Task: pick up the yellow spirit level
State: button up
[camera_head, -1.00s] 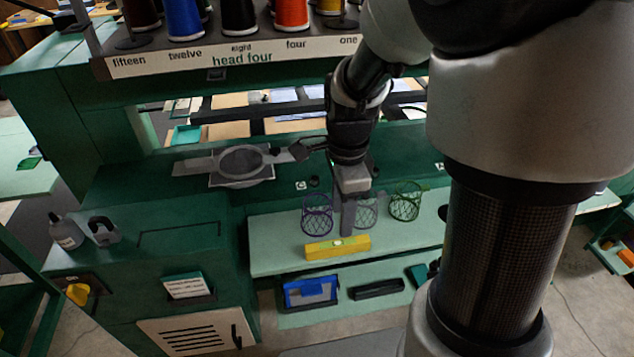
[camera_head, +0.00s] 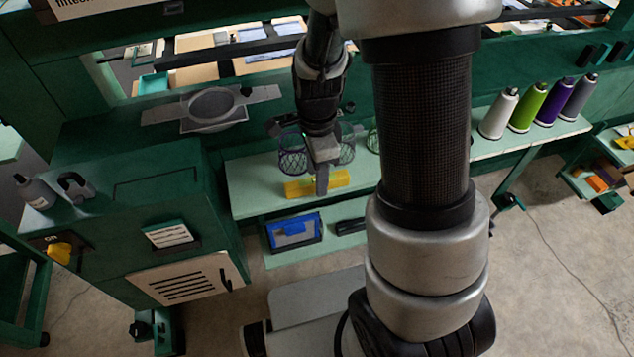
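The yellow spirit level (camera_head: 299,188) lies on the pale green shelf of the green machine, in the head view left of centre. My gripper (camera_head: 322,183) points down at it, and its finger covers part of the level right of its middle. The level shows on both sides of the finger. I cannot tell whether the finger touches the level or stands in front of or above it. Only one finger shows clearly, so the gap between the fingers is hidden.
A purple wire basket (camera_head: 292,158) and a grey one (camera_head: 346,150) stand just behind the level. A green basket (camera_head: 373,141) is partly hidden by my arm. Below are a blue case (camera_head: 294,231) and a black item (camera_head: 350,226). Thread cones (camera_head: 527,108) stand right.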

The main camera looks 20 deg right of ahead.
grip_shut()
jog(key=shift+r, duration=0.1)
notch_tip(320, 180, up, 10)
jog(key=p, duration=0.1)
